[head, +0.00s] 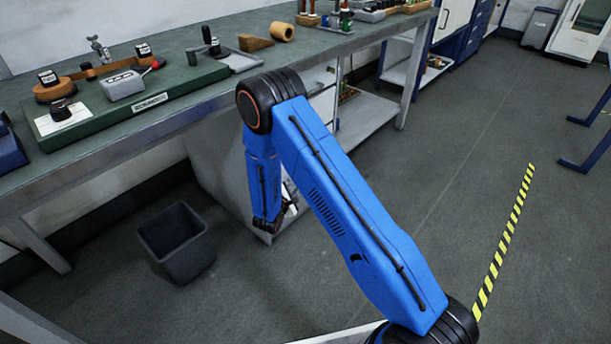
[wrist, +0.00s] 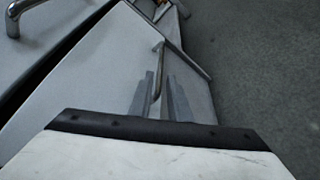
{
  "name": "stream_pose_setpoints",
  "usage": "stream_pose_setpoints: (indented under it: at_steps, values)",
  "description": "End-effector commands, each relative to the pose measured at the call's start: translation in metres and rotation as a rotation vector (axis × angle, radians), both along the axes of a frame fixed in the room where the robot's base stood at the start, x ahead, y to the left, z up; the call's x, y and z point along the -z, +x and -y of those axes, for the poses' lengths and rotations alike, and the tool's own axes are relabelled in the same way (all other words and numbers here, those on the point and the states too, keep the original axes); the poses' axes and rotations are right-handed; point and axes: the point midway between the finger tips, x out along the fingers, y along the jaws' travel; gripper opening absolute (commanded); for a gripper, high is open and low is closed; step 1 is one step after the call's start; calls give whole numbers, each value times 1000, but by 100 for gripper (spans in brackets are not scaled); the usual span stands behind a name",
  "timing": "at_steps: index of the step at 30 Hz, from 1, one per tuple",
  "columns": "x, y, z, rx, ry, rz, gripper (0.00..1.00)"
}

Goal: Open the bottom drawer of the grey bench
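The grey bench (head: 215,165) stands at the left in the head view, and my blue arm hides most of its drawer fronts. In the wrist view a pale drawer front (wrist: 85,75) fills the left and middle, with a metal bar handle (wrist: 158,62) near its right side. My gripper (wrist: 160,92) has its two grey fingers apart, one on each side of this handle; I cannot tell whether they touch it. In the head view my gripper (head: 288,207) is low beside the cabinet, partly hidden by my arm. I cannot tell for certain which drawer this is.
Another handle (wrist: 13,20) shows at the upper left in the wrist view, beyond a dark gap. A dark bin (head: 177,242) stands on the floor left of the cabinet. The green bench top (head: 185,95) carries tools.

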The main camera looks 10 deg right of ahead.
Motion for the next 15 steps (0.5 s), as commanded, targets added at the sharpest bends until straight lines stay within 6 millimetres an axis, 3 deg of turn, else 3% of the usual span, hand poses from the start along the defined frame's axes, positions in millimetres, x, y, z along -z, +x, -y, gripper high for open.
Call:
stream_pose_setpoints:
  at_steps: [6,15]
  values:
    - [8,32,23,3,0,2,17]
    - [18,64,45,2,1,0,17]
